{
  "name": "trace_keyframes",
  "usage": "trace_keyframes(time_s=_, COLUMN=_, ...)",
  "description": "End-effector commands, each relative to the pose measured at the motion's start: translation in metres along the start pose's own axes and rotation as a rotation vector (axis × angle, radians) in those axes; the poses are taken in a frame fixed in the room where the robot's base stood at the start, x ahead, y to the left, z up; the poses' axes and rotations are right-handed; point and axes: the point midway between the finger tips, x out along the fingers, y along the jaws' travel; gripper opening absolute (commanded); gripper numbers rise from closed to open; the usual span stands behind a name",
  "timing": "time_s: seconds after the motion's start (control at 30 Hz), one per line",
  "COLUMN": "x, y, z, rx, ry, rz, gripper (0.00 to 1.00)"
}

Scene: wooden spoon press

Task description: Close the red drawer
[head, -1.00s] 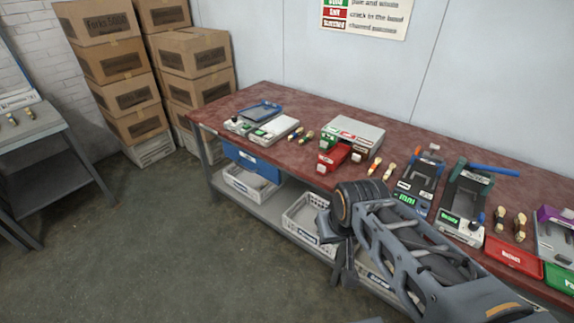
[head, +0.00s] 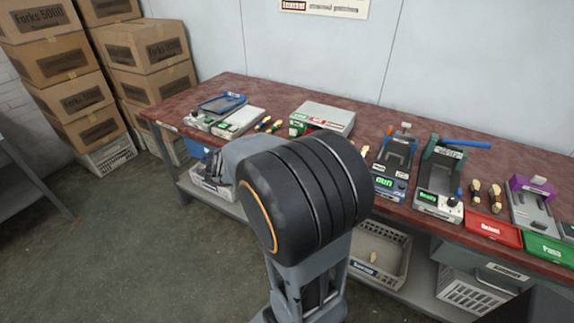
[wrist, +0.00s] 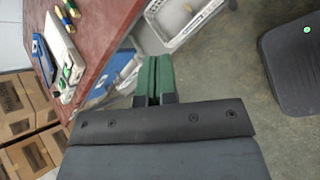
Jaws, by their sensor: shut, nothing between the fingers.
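The grey drawer box (head: 325,114) stands on the table, with green, red and dark labels along its front top edge. My own arm's black joint covers most of its front in the head view. The red drawer is almost wholly hidden there, so how far it stands out cannot be told now. My gripper (wrist: 148,64) has green fingers pressed together with nothing between them. In the wrist view it is beside the table edge, over the floor side, apart from the table. The head view hides it behind my arm. The red drawer does not show in the wrist view.
A crate (head: 380,252) sits on the shelf below. Boxes (head: 65,65) stand at left.

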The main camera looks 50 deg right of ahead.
Motion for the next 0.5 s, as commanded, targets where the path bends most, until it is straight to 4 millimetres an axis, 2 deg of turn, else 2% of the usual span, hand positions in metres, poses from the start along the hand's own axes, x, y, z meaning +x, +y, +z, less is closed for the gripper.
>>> trace_keyframes(time_s=0.03, x=0.024, y=0.005, z=-0.003, rx=-0.123, ry=-0.046, rz=0.019, gripper=0.0)
trace_keyframes(time_s=0.2, x=0.068, y=0.026, z=-0.002, rx=-0.466, ry=-0.158, rz=0.082, gripper=0.0)
trace_keyframes(time_s=0.33, x=0.088, y=0.034, z=-0.002, rx=-0.616, ry=-0.203, rz=0.103, gripper=0.0)
trace_keyframes(time_s=0.5, x=0.108, y=0.039, z=0.0, rx=-0.683, ry=-0.224, rz=0.11, gripper=0.0)
